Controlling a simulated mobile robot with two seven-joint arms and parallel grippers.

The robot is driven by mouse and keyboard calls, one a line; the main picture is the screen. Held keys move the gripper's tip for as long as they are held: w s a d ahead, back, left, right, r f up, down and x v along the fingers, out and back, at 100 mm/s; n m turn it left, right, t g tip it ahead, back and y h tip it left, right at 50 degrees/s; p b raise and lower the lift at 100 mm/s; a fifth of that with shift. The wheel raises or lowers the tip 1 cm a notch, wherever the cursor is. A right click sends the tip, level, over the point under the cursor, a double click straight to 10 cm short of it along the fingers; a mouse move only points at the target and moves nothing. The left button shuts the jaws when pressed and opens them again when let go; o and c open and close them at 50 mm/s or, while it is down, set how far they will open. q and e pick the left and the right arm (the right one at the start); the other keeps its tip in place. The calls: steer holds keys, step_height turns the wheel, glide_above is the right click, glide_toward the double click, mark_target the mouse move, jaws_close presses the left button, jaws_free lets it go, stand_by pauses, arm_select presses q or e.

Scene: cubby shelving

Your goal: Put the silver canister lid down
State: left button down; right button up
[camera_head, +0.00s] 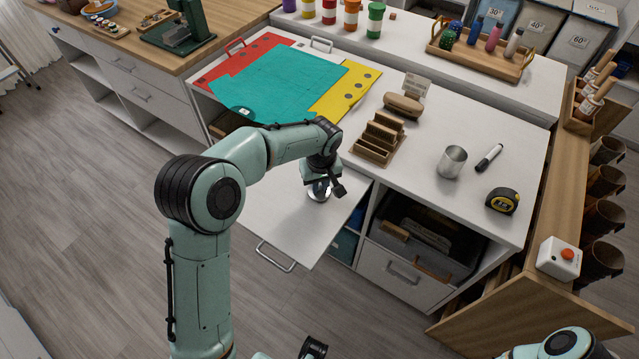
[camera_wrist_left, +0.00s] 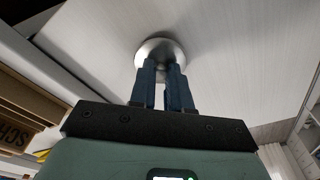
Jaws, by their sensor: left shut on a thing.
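The silver lid (camera_head: 319,194) is a small round disc at the pull-out white board (camera_head: 290,222) below the counter. My left gripper (camera_head: 320,184) points down and is shut on the lid's middle. In the left wrist view the two dark blue fingers (camera_wrist_left: 165,75) meet at the lid (camera_wrist_left: 160,46), with the white surface close behind it. I cannot tell whether the lid touches the board or is just above it. The silver canister (camera_head: 453,162) stands upright on the white counter, to the right. A dark part at the bottom edge may be my right gripper (camera_head: 313,348); its fingers are unclear.
On the counter are a wooden sorter (camera_head: 378,138), a brush (camera_head: 404,105), a marker (camera_head: 489,157) and a tape measure (camera_head: 502,200). Coloured sheets (camera_head: 280,83) lie at the back left. The board around the lid is bare; its handle (camera_head: 274,257) is at the front.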

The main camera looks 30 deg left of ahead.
mark_target(321, 196)
arm_select(q)
steer(key=shift+f, duration=0.2)
steer(key=c, duration=1.1)
jaws_free()
steer(key=shift+r, duration=0.15)
steer(key=shift+r, duration=0.3)
steer(key=r, duration=0.7)
steer(key=s+d+r+p, duration=0.1)
steer(key=r, duration=0.3)
steer(key=shift+r, duration=0.25)
